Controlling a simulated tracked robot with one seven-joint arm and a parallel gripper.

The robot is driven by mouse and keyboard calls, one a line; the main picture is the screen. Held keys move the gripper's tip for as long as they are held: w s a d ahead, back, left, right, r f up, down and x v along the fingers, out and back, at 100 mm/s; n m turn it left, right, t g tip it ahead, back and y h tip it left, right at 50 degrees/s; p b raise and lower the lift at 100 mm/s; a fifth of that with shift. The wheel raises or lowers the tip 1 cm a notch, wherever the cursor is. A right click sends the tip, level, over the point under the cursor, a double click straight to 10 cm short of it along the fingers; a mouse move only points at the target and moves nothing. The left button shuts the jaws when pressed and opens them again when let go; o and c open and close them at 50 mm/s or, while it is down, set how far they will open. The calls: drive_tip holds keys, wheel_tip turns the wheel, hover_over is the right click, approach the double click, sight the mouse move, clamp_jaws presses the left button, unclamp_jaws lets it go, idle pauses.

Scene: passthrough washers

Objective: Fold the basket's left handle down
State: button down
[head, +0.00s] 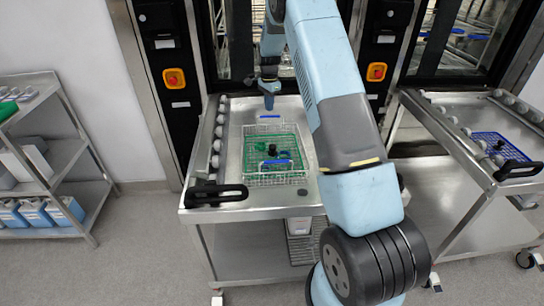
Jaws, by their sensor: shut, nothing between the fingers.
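A wire basket (287,176) with a green mat (259,172) inside sits on the steel trolley top in front of the middle washer. Two blue handle grips show on it: one at the far end (269,116) and one nearer me (276,161). I cannot tell from this view whether either handle stands up or lies folded, or which one is called left. My gripper (269,104) points down, shut and empty, just above and beyond the far blue grip. It appears close to that grip, but I cannot tell if it touches.
The trolley (229,146) has a roller rail along its left side and a black handle (216,194) at its front left. My arm covers its right side. A second trolley (450,126) with a blue basket (495,146) stands right; shelves (53,160) stand left.

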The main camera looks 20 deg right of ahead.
drive_tip(key=shift+f, duration=0.15)
idle(0.3)
drive_tip(key=shift+f, duration=1.35)
drive_tip(key=shift+s+a, duration=0.25)
drive_tip(key=shift+s, duration=0.95)
drive_tip(key=shift+s+a, duration=0.3)
drive_tip(key=shift+s, duration=0.95)
drive_tip(key=shift+s+a, duration=0.25)
drive_tip(key=shift+s, duration=0.95)
wheel_tip(320, 180, up, 7)
